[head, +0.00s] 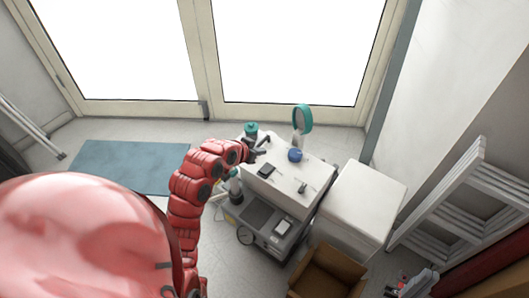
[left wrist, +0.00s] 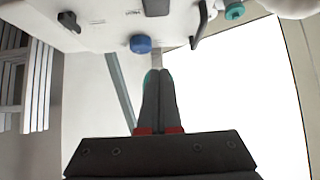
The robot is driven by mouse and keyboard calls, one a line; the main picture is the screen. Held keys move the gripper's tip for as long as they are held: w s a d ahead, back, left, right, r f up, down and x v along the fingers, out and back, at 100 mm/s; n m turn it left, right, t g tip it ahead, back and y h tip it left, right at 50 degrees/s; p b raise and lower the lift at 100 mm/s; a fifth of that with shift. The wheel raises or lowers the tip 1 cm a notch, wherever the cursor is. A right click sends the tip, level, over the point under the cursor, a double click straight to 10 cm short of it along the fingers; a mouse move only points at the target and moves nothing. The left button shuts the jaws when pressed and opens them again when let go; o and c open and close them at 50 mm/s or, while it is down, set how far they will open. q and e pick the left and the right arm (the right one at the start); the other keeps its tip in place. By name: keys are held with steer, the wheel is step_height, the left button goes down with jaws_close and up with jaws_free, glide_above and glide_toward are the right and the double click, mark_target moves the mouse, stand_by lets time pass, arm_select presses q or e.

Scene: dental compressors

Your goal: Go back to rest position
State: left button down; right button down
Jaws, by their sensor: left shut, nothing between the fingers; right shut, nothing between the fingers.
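My left gripper (head: 258,148) hangs over the back left part of the white-topped compressor cabinet (head: 285,183), at the end of my red left arm. In the left wrist view its two dark fingers (left wrist: 158,98) lie together with nothing between them. My right gripper (head: 416,284) shows only in part at the bottom right of the head view, low beside the brown box, and is shut. The cabinet top also shows upside down in the left wrist view (left wrist: 105,35).
A white cabinet (head: 362,205), open brown box (head: 328,272) and ladder (head: 465,195) are right; a blue mat (head: 130,166) is left.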

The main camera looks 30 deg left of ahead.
arm_select(q)
steer(key=shift+s+r, duration=0.45)
steer(key=shift+r, duration=0.05)
steer(key=shift+a, duration=0.1)
steer(key=shift+w, duration=0.1)
